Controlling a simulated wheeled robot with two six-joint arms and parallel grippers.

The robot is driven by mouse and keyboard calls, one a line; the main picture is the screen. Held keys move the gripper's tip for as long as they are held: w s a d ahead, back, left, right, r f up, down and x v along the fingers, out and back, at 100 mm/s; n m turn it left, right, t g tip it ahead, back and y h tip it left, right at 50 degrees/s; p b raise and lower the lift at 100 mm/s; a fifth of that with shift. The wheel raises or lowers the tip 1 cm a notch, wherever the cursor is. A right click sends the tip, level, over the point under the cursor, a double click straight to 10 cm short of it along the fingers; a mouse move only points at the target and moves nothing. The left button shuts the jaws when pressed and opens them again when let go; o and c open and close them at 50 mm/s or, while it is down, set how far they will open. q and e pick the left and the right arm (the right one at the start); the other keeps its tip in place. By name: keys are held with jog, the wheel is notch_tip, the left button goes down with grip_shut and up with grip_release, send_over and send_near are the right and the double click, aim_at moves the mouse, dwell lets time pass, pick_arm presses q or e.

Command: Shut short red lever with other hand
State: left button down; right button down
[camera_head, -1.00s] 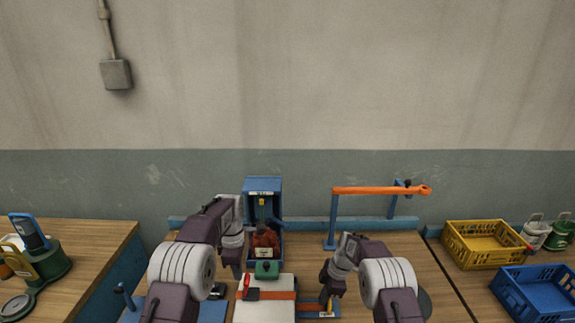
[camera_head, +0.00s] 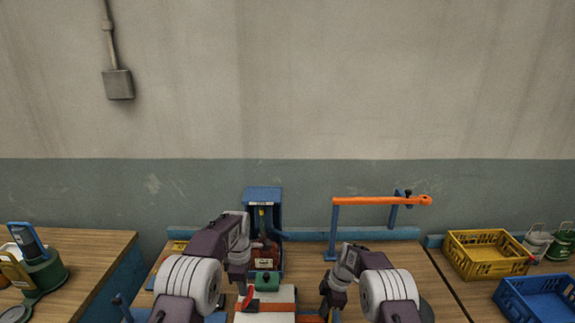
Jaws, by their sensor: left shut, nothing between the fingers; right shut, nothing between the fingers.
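A short red lever (camera_head: 248,297) stands on the white sack (camera_head: 262,317), left of its orange band (camera_head: 280,307). My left gripper (camera_head: 241,288) is shut and empty, pointing down just left of and above the lever; I cannot tell whether it touches it. My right gripper (camera_head: 329,315) is shut and empty, low at the right of the sack, apart from the lever. A green block (camera_head: 266,281) sits at the sack's back edge. The lower front of the sack is cut off by the picture edge.
A blue upright holder (camera_head: 263,197) with a dark red item (camera_head: 267,256) stands behind the sack. An orange bar (camera_head: 375,200) on blue posts stands at back right. Yellow (camera_head: 484,255) and blue (camera_head: 537,302) crates are on the right bench. A green device (camera_head: 40,275) is far left.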

pick_arm(q)
jog(key=shift+d, duration=1.05)
pick_arm(e)
jog(key=shift+d+f, duration=0.1)
pick_arm(q)
jog(key=shift+d+f, duration=0.1)
jog(key=shift+f, duration=0.05)
jog(key=shift+d+f, duration=0.65)
jog(key=shift+d, duration=0.05)
jog(key=shift+d+f, duration=0.25)
jog(key=shift+f, duration=0.4)
notch_tip(320, 180, up, 9)
